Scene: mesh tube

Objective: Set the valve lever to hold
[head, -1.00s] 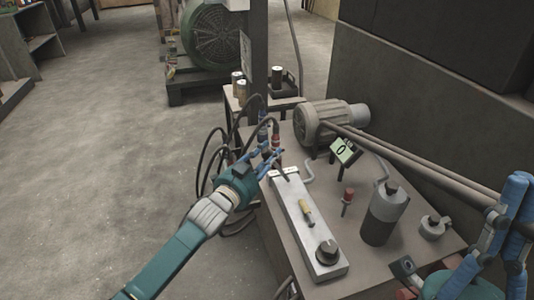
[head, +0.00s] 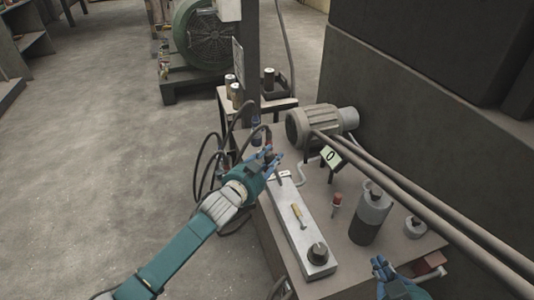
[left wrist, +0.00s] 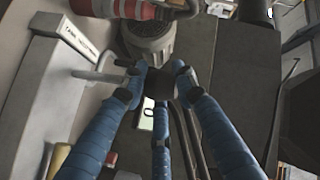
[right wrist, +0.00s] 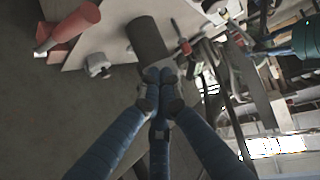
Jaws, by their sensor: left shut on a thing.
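A long grey valve box (head: 308,248) lies on the bench. It has a yellow-handled part (head: 297,212), a black round knob (head: 318,252) near its front end and small white labels (head: 282,175) at its far end. My left gripper (head: 272,158) is over that far end, shut on a dark thing (left wrist: 162,88) that seems to be the lever's end. The fingers hide most of the lever, so I cannot tell its exact angle. My right gripper (head: 380,266) is shut and empty above the bench's near right part.
A grey bottle (head: 370,215), a red-topped part (head: 337,200), a small round fitting (head: 414,227) and a motor (head: 315,125) stand on the bench. Hoses (head: 207,165) loop at left. Open floor lies left.

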